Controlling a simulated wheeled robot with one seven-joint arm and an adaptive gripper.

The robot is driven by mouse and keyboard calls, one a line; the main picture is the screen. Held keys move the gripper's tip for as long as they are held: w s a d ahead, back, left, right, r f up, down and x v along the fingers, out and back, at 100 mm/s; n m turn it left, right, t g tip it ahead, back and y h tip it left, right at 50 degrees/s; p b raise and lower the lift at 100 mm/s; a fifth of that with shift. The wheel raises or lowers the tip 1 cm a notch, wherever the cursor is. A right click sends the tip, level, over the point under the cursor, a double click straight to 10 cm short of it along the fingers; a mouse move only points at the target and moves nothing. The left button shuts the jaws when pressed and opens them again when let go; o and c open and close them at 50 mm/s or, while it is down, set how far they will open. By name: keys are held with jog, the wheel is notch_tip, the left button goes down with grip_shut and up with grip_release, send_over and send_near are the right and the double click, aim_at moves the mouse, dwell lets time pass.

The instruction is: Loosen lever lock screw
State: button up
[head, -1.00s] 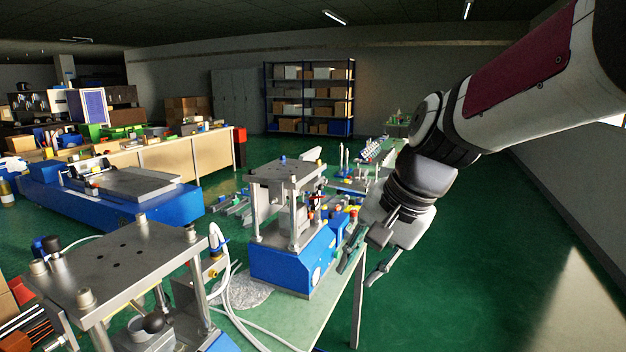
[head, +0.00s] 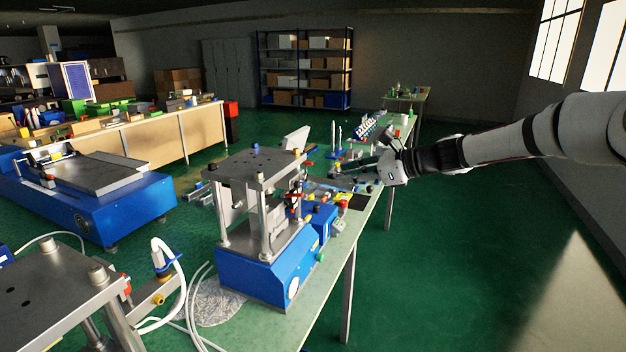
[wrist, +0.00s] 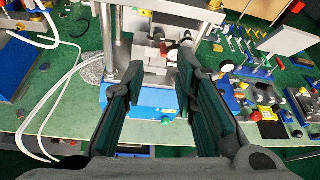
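The blue-based press (head: 268,262) stands on the green bench, with a steel top plate on posts. Red-tipped lever parts (head: 296,195) show at its right side; I cannot tell which one is the lock screw. In the wrist view the press base (wrist: 150,101) shows between my fingers, with a small dark and white part (wrist: 186,42) beyond the right finger. My gripper (head: 352,167) reaches in from the right over the bench, behind and right of the press. In the wrist view my gripper (wrist: 152,82) has its fingers well apart, with nothing held between them.
Small tools and parts (wrist: 260,90) lie on the bench right of the press. A second press (head: 50,290) is at the front left, with white hoses (head: 180,290) between the two. Green floor (head: 460,270) is clear at the right.

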aim_at(299, 184)
jog(key=x, duration=1.3)
jog(key=shift+a+f, duration=0.15)
jog(key=shift+a, duration=0.05)
grip_shut()
